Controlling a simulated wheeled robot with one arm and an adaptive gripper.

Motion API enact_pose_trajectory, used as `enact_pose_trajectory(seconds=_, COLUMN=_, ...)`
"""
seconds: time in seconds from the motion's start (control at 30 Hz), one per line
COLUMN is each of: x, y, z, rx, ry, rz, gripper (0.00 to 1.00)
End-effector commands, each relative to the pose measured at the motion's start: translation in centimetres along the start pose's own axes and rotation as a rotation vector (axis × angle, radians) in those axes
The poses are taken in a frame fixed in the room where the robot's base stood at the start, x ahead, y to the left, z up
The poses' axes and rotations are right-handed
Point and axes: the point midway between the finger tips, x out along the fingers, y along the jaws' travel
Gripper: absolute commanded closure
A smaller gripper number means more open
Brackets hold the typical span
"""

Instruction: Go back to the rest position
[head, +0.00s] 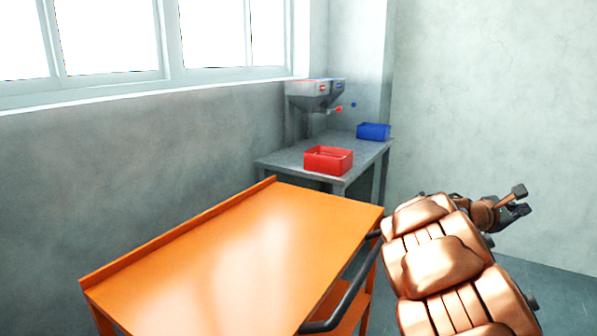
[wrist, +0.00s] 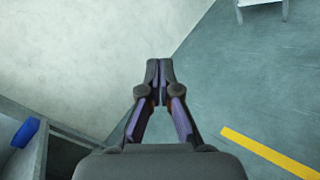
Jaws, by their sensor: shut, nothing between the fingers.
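My gripper (wrist: 159,68) is shut and empty in the wrist view, its two fingertips meeting over bare floor and wall. In the head view my gripper (head: 522,200) is at the right, at the end of my copper-coloured arm, held out in front of the pale wall. It is apart from the orange cart and the grey table. It touches nothing that I can see.
An orange cart (head: 235,250) with a dark handle (head: 345,290) stands close in front. Behind it, a grey table (head: 285,158) bears a red bin (head: 328,161), a blue bin (head: 373,131) and a metal hopper (head: 315,95). A yellow stripe (wrist: 268,152) marks open floor.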

Motion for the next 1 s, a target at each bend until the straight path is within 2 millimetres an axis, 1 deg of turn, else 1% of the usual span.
enact_pose_trajectory(seconds=0.03, x=-0.8, y=-1.0, z=2.7, rx=0.071, ry=0.004, rz=-0.051, gripper=1.00)
enact_pose_trajectory(seconds=0.1, x=-1.8, y=-3.3, z=4.8, rx=0.168, ry=0.016, rz=-0.131, gripper=1.00)
enact_pose_trajectory(seconds=0.17, x=-2.8, y=-5.2, z=6.3, rx=0.250, ry=0.028, rz=-0.198, gripper=1.00)
enact_pose_trajectory(seconds=0.2, x=-3.6, y=-6.5, z=7.2, rx=0.306, ry=0.037, rz=-0.244, gripper=1.00)
enact_pose_trajectory(seconds=0.27, x=-4.8, y=-8.7, z=8.2, rx=0.381, ry=0.050, rz=-0.317, gripper=1.00)
enact_pose_trajectory(seconds=0.33, x=-6.6, y=-10.8, z=9.2, rx=0.471, ry=0.071, rz=-0.400, gripper=1.00)
enact_pose_trajectory(seconds=0.47, x=-10.3, y=-14.7, z=10.2, rx=0.619, ry=0.118, rz=-0.559, gripper=1.00)
enact_pose_trajectory(seconds=0.5, x=-11.7, y=-15.8, z=10.3, rx=0.659, ry=0.133, rz=-0.609, gripper=1.00)
enact_pose_trajectory(seconds=0.57, x=-13.8, y=-17.4, z=10.4, rx=0.719, ry=0.158, rz=-0.687, gripper=1.00)
enact_pose_trajectory(seconds=0.6, x=-15.3, y=-18.4, z=10.4, rx=0.754, ry=0.176, rz=-0.740, gripper=1.00)
enact_pose_trajectory(seconds=0.67, x=-17.7, y=-19.8, z=10.2, rx=0.802, ry=0.205, rz=-0.819, gripper=1.00)
enact_pose_trajectory(seconds=0.7, x=-19.4, y=-20.6, z=10.2, rx=0.835, ry=0.226, rz=-0.872, gripper=1.00)
enact_pose_trajectory(seconds=0.77, x=-22.0, y=-21.9, z=10.1, rx=0.871, ry=0.253, rz=-0.955, gripper=1.00)
enact_pose_trajectory(seconds=0.8, x=-23.9, y=-22.7, z=10.0, rx=0.890, ry=0.273, rz=-1.012, gripper=1.00)
enact_pose_trajectory(seconds=0.87, x=-26.8, y=-23.7, z=10.0, rx=0.920, ry=0.304, rz=-1.093, gripper=1.00)
enact_pose_trajectory(seconds=0.9, x=-28.7, y=-24.3, z=10.0, rx=0.933, ry=0.326, rz=-1.148, gripper=1.00)
enact_pose_trajectory(seconds=0.97, x=-31.8, y=-25.2, z=10.1, rx=0.946, ry=0.357, rz=-1.231, gripper=1.00)
enact_pose_trajectory(seconds=1.0, x=-33.7, y=-25.8, z=10.2, rx=0.951, ry=0.373, rz=-1.284, gripper=1.00)
